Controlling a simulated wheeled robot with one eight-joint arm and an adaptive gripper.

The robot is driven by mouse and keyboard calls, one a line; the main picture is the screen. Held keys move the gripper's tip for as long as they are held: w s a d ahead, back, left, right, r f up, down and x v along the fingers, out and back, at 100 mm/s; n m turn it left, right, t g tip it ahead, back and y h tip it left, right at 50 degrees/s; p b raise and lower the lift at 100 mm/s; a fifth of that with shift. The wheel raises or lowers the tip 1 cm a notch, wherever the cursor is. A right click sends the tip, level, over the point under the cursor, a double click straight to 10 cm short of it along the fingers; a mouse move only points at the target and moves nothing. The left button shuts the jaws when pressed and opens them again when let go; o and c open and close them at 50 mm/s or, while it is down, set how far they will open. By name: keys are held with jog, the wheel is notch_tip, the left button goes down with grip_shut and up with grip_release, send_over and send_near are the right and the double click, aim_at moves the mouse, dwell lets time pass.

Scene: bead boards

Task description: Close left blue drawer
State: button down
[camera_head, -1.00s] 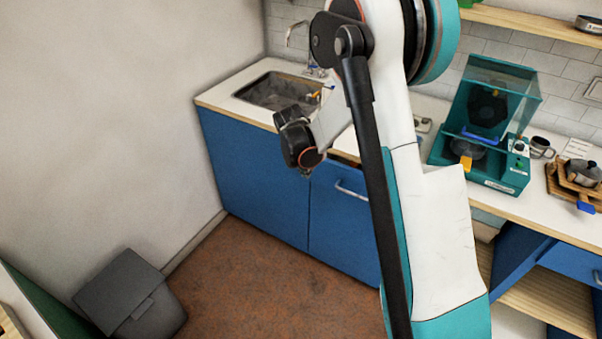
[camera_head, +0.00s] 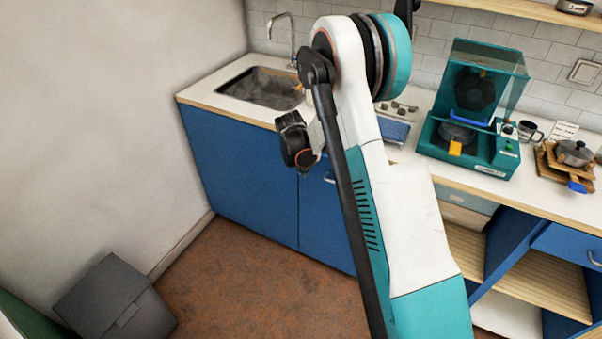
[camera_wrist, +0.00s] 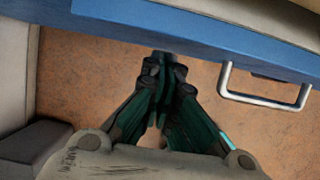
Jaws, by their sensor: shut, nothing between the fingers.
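The blue front (camera_head: 313,215) under the counter, right of the sink cabinet, carries a metal handle (camera_head: 329,178) in the head view, partly covered by my arm. How far it stands out is hidden there. In the wrist view, a blue front edge (camera_wrist: 215,38) runs across the top with a pale handle (camera_wrist: 262,102) at the right. My gripper (camera_wrist: 166,62) is shut and empty, its tips close to the blue edge and left of the handle. I cannot tell whether they touch it.
A sink (camera_head: 262,88) is set in the white counter, with a teal stove-like unit (camera_head: 470,150) farther right. Another blue drawer (camera_head: 570,243) and open wooden shelves (camera_head: 540,283) are at the right. A grey bin (camera_head: 115,300) stands by the left wall; the brown floor between is clear.

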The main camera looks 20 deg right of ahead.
jog(key=shift+d, duration=0.1)
jog(key=w+d, duration=0.1)
jog(key=d, duration=0.1)
jog(key=w+d, duration=0.2)
jog(key=shift+w+d, duration=0.1)
jog(key=shift+w, duration=0.05)
jog(key=shift+r, duration=0.1)
dwell(0.3)
